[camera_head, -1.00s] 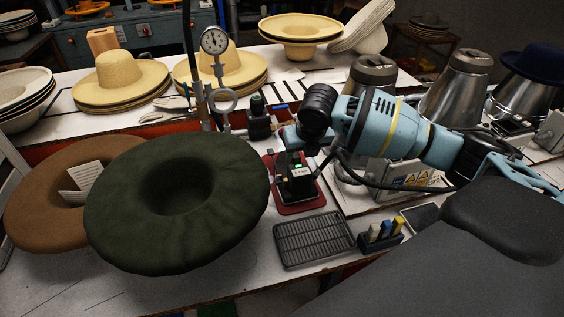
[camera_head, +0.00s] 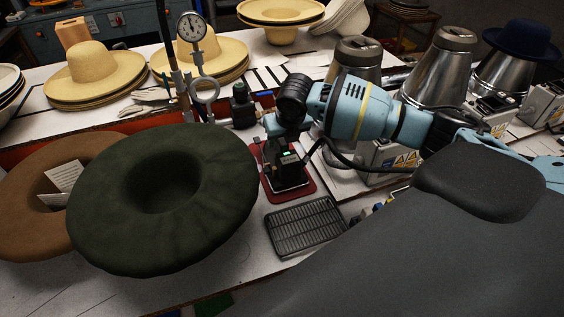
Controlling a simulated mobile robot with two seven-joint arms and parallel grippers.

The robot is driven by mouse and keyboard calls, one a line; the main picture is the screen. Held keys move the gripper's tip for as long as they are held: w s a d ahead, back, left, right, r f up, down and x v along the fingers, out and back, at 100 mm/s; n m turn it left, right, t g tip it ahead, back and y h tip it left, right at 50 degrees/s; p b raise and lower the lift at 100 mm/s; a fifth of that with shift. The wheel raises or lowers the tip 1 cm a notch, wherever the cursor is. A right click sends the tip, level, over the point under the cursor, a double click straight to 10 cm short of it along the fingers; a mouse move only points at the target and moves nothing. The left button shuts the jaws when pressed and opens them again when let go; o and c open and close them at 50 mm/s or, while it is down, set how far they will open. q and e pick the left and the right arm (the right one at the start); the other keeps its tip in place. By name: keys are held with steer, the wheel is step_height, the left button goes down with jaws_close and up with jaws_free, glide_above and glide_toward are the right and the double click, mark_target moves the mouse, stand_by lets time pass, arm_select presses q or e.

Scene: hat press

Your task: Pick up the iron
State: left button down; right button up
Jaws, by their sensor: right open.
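The iron (camera_head: 291,177) appears as a dark upright device with a small green-lit display. It stands on a red pad (camera_head: 306,190) in the middle of the table. My right gripper (camera_head: 280,146) comes in from the right, pointing down at the top of the iron. It is open, with its dark fingers close around or just in front of the iron's upper part. The fingers blend with the dark iron, so I cannot tell if they touch it. My left gripper is out of view.
A dark green hat (camera_head: 215,215) and a brown hat (camera_head: 30,215) lie left of the iron. A black ridged tray (camera_head: 303,228) sits in front of it. A dial gauge stand (camera_head: 191,27) and a dark bottle (camera_head: 242,108) stand behind. Metal cones (camera_head: 440,70) stand at the right.

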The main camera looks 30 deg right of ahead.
steer(key=x, duration=0.3)
steer(key=shift+w+f, duration=0.25)
steer(key=shift+f, duration=0.05)
jaws_close()
steer(key=shift+w+r, duration=0.1)
steer(key=shift+r, duration=0.25)
